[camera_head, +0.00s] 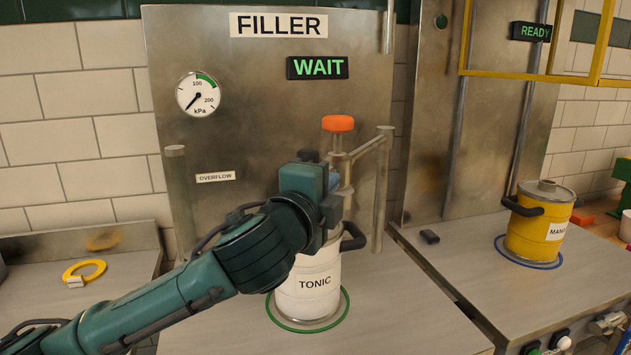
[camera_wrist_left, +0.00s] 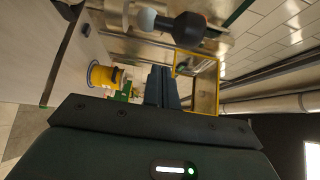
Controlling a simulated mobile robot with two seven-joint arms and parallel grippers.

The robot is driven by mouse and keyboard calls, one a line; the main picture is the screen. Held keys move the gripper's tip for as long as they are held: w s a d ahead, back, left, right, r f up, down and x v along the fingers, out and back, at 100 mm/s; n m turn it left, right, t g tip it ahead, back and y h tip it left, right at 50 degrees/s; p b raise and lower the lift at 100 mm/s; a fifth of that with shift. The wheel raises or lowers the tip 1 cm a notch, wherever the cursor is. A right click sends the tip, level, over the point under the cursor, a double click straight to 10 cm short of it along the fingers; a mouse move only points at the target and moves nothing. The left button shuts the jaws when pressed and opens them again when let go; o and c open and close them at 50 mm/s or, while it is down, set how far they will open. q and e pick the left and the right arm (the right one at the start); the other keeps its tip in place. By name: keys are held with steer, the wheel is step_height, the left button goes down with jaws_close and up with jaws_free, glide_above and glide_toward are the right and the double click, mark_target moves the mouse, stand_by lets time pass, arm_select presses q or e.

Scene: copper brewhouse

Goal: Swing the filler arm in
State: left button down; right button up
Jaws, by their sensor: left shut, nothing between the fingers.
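The filler arm (camera_head: 366,148) is a metal bar reaching left from a post (camera_head: 383,195) at the right of the filler panel. The keg stands upright inside a green ring. My left gripper (camera_head: 331,188) is in front of the keg's top and hides part of it and of the nozzle end. Its fingers also show together and empty in the left wrist view (camera_wrist_left: 162,88). I cannot tell whether it touches the filler arm. My right gripper is out of view.
A yellow keg (camera_head: 540,228) stands on the right bench in a blue ring, below a yellow frame (camera_head: 530,77).

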arm_select(q)
steer(key=shift+w+a, duration=0.3)
steer(key=shift+a, duration=0.2)
steer(key=shift+w+a, duration=0.3)
steer(key=shift+a, duration=0.2)
